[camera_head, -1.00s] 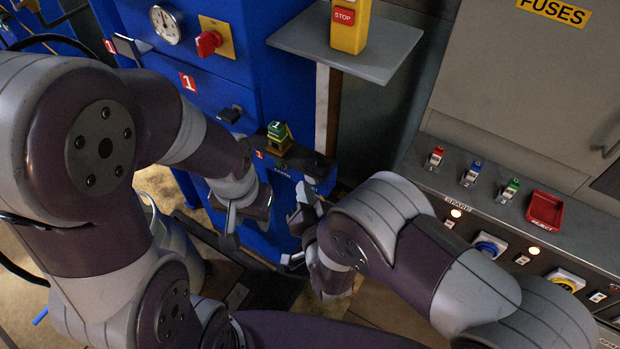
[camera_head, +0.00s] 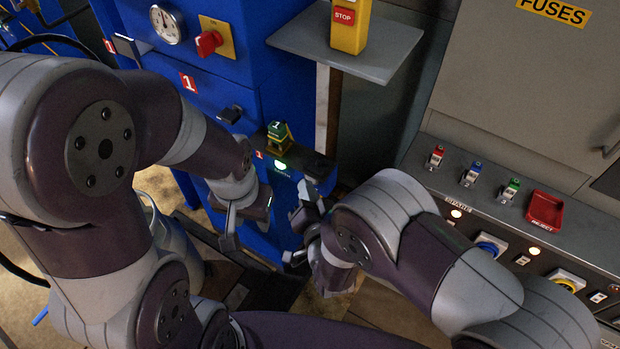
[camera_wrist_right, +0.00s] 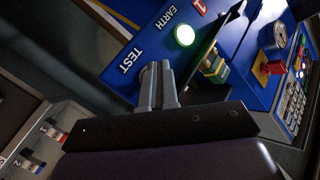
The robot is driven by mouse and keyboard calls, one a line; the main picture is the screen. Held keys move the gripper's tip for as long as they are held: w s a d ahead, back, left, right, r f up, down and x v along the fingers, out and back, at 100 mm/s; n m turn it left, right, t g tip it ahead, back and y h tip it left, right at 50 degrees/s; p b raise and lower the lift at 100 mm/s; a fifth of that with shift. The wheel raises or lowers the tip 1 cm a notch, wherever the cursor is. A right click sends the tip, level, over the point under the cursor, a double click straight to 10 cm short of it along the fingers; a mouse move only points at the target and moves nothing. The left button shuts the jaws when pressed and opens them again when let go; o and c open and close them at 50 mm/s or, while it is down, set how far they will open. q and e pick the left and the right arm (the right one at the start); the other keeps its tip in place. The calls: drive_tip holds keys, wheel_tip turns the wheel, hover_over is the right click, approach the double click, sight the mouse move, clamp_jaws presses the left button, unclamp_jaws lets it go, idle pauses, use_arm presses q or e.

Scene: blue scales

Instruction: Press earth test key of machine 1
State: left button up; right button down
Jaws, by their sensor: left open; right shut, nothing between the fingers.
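Machine 1 is the blue cabinet (camera_head: 215,85) with red "1" labels. The glow also shows in the head view (camera_head: 282,165). A green-and-yellow key-like piece (camera_head: 278,134) marked 1 stands behind it. My right gripper (camera_wrist_right: 158,68) is shut and empty, its fingertips at the panel's edge beside "TEST"; I cannot tell whether they touch. My left gripper (camera_head: 246,214) is open and empty, left of the panel.
A grey shelf (camera_head: 385,45) holds a yellow STOP box (camera_head: 350,25). A grey console (camera_head: 480,205) with coloured switches and a red reject tray (camera_head: 545,208) stands at right. A red knob (camera_head: 208,42) and a gauge (camera_head: 166,25) are on the cabinet.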

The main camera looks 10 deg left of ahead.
drive_tip(key=shift+s+a, duration=0.3)
drive_tip(key=shift+s, duration=0.45)
